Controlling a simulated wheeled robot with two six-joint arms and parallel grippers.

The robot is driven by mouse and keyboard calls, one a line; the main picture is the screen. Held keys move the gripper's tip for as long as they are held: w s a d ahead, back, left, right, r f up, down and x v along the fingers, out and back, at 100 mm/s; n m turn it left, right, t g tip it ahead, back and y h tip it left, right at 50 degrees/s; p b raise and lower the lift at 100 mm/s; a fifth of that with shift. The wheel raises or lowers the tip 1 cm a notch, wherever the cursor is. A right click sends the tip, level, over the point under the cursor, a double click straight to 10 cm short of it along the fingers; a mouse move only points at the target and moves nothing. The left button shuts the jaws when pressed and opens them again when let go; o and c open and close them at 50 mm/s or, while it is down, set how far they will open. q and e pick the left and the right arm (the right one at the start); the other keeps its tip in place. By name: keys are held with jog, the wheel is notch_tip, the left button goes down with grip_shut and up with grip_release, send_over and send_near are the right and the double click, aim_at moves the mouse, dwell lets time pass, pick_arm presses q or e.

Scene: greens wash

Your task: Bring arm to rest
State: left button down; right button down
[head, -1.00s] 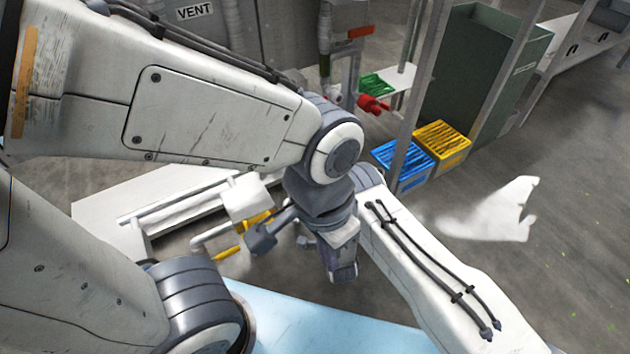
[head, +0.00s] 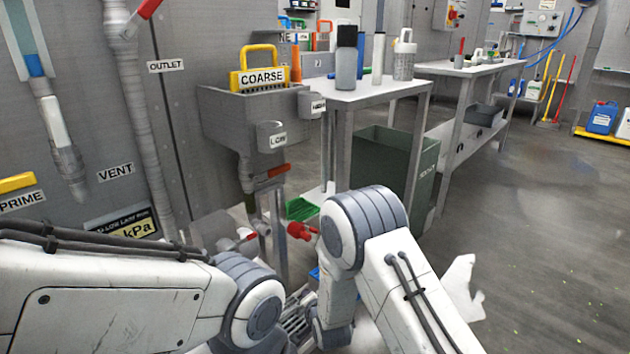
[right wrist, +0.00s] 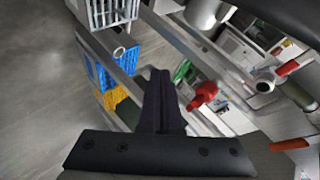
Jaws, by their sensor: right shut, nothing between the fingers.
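My right gripper (right wrist: 159,88) shows in the right wrist view as dark fingers pressed together, with nothing between them. It points over the floor and the crates by the stand. In the head view my right arm comes in from the lower right and bends down at bottom centre, where the fingertips are hard to make out. My left arm lies across the lower left of the head view. Its gripper is not seen.
A wall sink unit (head: 232,125) with a yellow COARSE handle (head: 252,62) stands behind my arms. A red valve handle (head: 300,230) is close to my right elbow. A green bin (head: 385,160) and metal table (head: 365,95) stand behind. Open floor (head: 540,220) lies right.

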jog(key=s+d+r+n+g+h, duration=0.1)
jog(key=s+d+r+n+g, duration=0.1)
jog(key=s+d+r, duration=0.4)
jog(key=s+d+r+n+g+h, duration=0.1)
jog(key=s+d+r+n+g, duration=0.15)
jog(key=d, duration=0.45)
jog(key=s+d+r+n+g+h, duration=0.1)
jog(key=s+d+r+n+g, duration=0.2)
jog(key=s, duration=0.4)
jog(key=s+d+r+n+g, duration=0.1)
jog(key=s+d+r, duration=0.1)
jog(key=s+d, duration=0.35)
jog(key=s+a+r+n+g+p, duration=0.3)
jog(key=s+a+r+n+p, duration=0.45)
jog(key=s+a+r, duration=0.7)
notch_tip(320, 180, up, 36)
jog(key=p, duration=3.6)
jog(key=shift+s+y+p, duration=0.25)
jog(key=shift+y+p, duration=0.1)
jog(key=shift+y, duration=0.05)
